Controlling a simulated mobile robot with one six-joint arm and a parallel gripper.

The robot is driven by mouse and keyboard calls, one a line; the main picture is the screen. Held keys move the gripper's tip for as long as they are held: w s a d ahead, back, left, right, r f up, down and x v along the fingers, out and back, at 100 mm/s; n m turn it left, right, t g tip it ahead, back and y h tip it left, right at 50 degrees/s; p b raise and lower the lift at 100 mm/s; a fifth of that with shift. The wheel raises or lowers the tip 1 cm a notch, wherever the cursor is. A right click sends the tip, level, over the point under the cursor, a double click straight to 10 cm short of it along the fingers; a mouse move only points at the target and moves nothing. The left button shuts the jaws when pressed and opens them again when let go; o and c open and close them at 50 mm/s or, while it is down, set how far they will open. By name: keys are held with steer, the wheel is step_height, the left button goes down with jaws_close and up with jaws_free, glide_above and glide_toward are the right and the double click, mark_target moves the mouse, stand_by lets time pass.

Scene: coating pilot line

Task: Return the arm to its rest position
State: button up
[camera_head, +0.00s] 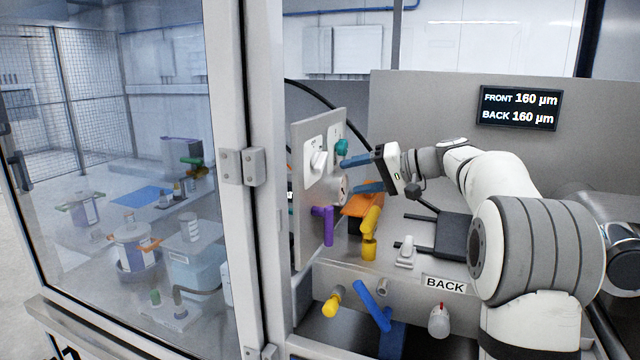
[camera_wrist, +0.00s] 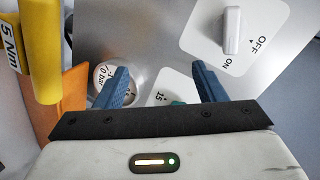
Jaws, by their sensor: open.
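My arm reaches in from the right in the head view, and my gripper (camera_head: 348,174) points left at the upright grey control panel (camera_head: 305,225). The gripper's two blue fingers are apart, with nothing held between them. In the wrist view my gripper (camera_wrist: 160,88) shows the same open fingers in front of the panel. A teal knob (camera_head: 342,147) sits by the upper finger, and a round gauge (camera_head: 340,190) by the lower one. A white OFF/ON switch (camera_wrist: 232,30) is beyond the fingers. I cannot tell whether a finger touches the panel.
A purple handle (camera_head: 327,224), a yellow tool (camera_head: 370,235) and an orange piece (camera_head: 359,203) are close below the gripper. A glass door frame (camera_head: 262,180) stands left. A blue handle (camera_head: 371,305) and yellow knob (camera_head: 332,304) are on the lower front. A display (camera_head: 519,108) hangs behind.

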steer(key=s+d+f+h+b, duration=0.1)
steer(key=s+f+h, duration=0.3)
steer(key=s+f, duration=0.4)
steer(key=s+d+f+g+h+b, duration=0.1)
steer(key=s+f+h, duration=0.3)
steer(key=s+f, duration=0.5)
steer(key=s+d+f+g+h+b, duration=0.1)
steer(key=s+f+h, duration=0.4)
steer(key=s, duration=1.7)
step_height(320, 180, down, 4)
steer(key=shift+d+f+b, duration=0.15)
steer(key=shift+d+b, duration=0.65)
steer(key=shift+d, duration=0.35)
